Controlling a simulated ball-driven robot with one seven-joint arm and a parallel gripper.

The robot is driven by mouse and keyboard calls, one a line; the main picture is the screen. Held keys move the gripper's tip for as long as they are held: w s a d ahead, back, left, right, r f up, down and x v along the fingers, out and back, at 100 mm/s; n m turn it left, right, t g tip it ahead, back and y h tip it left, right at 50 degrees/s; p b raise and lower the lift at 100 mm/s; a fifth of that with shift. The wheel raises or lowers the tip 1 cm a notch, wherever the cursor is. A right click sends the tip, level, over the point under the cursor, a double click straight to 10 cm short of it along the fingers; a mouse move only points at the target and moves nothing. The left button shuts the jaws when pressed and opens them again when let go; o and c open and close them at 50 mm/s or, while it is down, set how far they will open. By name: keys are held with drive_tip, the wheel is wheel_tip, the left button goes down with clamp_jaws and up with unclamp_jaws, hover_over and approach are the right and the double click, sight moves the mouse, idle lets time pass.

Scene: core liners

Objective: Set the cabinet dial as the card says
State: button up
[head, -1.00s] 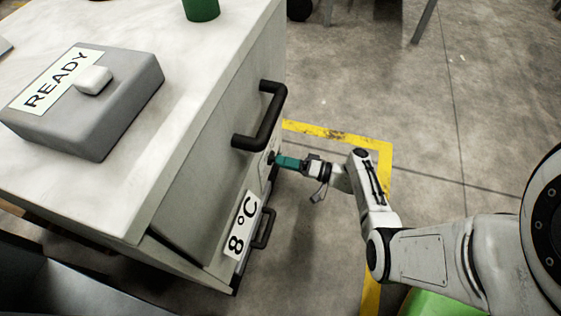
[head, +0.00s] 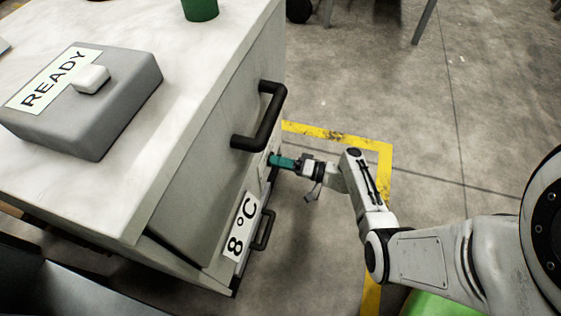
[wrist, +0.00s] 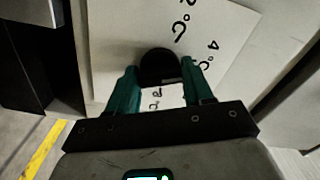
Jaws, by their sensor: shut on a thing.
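The cabinet (head: 205,150) stands at the left with a white card (head: 241,226) reading "8 °C" on its front. In the wrist view the black dial knob (wrist: 160,66) sits in front of a white plate (wrist: 125,38). The plate shows "2 °C" and "4 °C" above and right of the knob, and a partly hidden, upside-down marking below it. My gripper (head: 282,161) is at the cabinet front, below the upper handle; its teal fingers (wrist: 160,82) are shut on the knob from both sides. The knob's pointer cannot be made out.
A black upper handle (head: 262,117) and a lower handle (head: 264,229) stick out from the cabinet front near my gripper. A grey box (head: 120,115) labelled "READY" and a green cup (head: 201,9) are on top. The floor to the right is mostly clear, with yellow tape (head: 340,136).

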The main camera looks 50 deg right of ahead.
drive_tip(key=shift+c, duration=0.8)
drive_tip(key=m+p, duration=0.4)
drive_tip(key=m, duration=1.5)
drive_tip(key=shift+r+m, duration=0.1)
drive_tip(key=shift+m, duration=0.2)
drive_tip(key=o, duration=1)
drive_tip(key=shift+d, duration=0.1)
